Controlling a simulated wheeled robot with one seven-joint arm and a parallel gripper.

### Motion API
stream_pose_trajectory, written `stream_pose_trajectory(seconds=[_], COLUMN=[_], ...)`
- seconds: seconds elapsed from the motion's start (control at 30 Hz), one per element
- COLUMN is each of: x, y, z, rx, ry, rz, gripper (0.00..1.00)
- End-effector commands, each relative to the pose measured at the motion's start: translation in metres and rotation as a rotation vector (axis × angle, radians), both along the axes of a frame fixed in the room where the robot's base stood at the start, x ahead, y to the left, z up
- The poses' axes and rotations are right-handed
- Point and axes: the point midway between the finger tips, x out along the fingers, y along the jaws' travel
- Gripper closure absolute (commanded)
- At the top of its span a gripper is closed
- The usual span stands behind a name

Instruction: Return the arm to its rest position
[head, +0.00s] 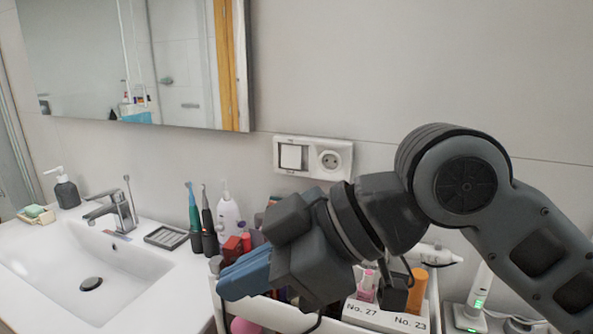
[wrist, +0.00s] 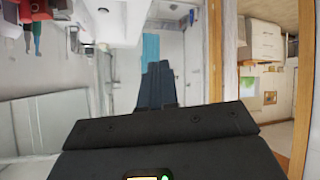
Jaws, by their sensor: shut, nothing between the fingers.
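My arm reaches in from the right in the head view and bends over the cosmetics cart (head: 270,314). My gripper (head: 243,274) points left above the cart's left part, its blue-grey fingers together with nothing between them. In the wrist view the shut fingers (wrist: 158,85) show dark in the middle, with nothing held. The arm and gripper hide much of the cart's contents.
The cart holds white boxes marked No. 27 and No. 23 (head: 376,314), an orange bottle (head: 418,290) and red items. Electric toothbrushes (head: 208,222) stand behind the gripper. A sink (head: 85,270) with a faucet (head: 122,212) lies left. A wall socket (head: 330,160) is behind.

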Motion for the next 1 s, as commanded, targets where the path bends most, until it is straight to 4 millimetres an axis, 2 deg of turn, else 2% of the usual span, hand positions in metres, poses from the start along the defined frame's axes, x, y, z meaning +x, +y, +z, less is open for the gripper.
stream_pose_trajectory(seconds=[0.03, 0.1, 0.23, 0.4, 0.53, 0.77, 1.0], x=[-0.002, 0.000, 0.004, 0.013, 0.019, 0.024, 0.007], y=[0.012, 0.022, 0.033, 0.032, 0.021, -0.012, -0.058], z=[0.006, 0.016, 0.032, 0.042, 0.039, 0.009, -0.050], rx=[0.086, 0.197, 0.392, 0.620, 0.766, 0.958, 1.052], ry=[0.008, 0.013, 0.031, 0.067, 0.098, 0.149, 0.177], rz=[-0.019, -0.060, -0.145, -0.287, -0.412, -0.667, -0.955], gripper=[1.00, 1.00, 1.00, 1.00, 1.00, 1.00, 1.00])
